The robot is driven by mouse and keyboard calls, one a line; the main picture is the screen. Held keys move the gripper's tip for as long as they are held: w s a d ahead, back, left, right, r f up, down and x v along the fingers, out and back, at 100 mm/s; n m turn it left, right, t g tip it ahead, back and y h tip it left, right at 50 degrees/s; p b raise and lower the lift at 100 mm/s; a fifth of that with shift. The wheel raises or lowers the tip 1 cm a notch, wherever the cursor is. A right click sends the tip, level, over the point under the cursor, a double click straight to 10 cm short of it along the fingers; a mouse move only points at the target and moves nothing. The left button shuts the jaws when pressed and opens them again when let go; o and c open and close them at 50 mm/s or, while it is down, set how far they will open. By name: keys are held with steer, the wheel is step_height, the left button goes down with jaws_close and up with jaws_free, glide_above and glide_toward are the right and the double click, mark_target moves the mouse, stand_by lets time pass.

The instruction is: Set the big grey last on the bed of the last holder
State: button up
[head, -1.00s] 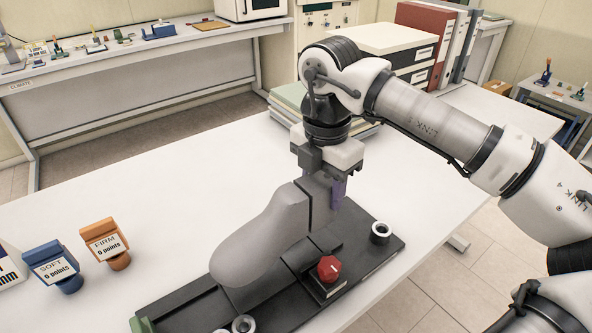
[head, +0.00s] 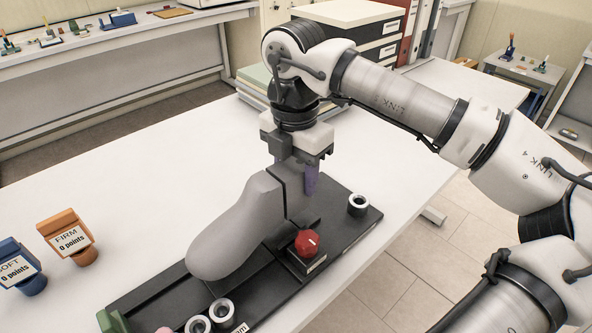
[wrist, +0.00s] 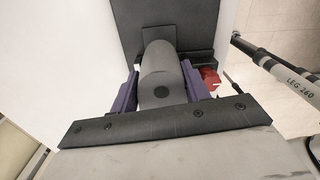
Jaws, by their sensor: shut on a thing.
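The big grey last (head: 238,228) lies lengthwise over the black last holder (head: 340,232), toe toward the lower left. Its underside is at or very close to the holder's bed, and I cannot tell whether it touches. My gripper (head: 303,182) points down at the heel end and is shut on the last. In the wrist view, the purple fingers (wrist: 162,92) stand on both sides of the last's round grey top (wrist: 160,76). The holder's dark plate (wrist: 195,15) shows behind it. A red knob (head: 307,243) sits on the holder beside the last.
The orange FIRM (head: 68,238) and blue SOFT (head: 20,266) blocks stand left on the white table (head: 150,205). Folders and boxes (head: 345,45) stand behind my arm.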

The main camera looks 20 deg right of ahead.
steer(key=shift+f+b, duration=1)
steer(key=shift+f, duration=0.45)
steer(key=shift+b, duration=0.7)
stand_by(0.7)
steer(key=shift+f+b, duration=0.95)
steer(key=shift+f, duration=0.05)
steer(key=o, duration=1.4)
step_height(320, 180, up, 8)
steer(key=p, duration=0.4)
steer(key=shift+f+p, duration=0.15)
steer(key=shift+p, duration=0.15)
steer(key=shift+f, duration=0.1)
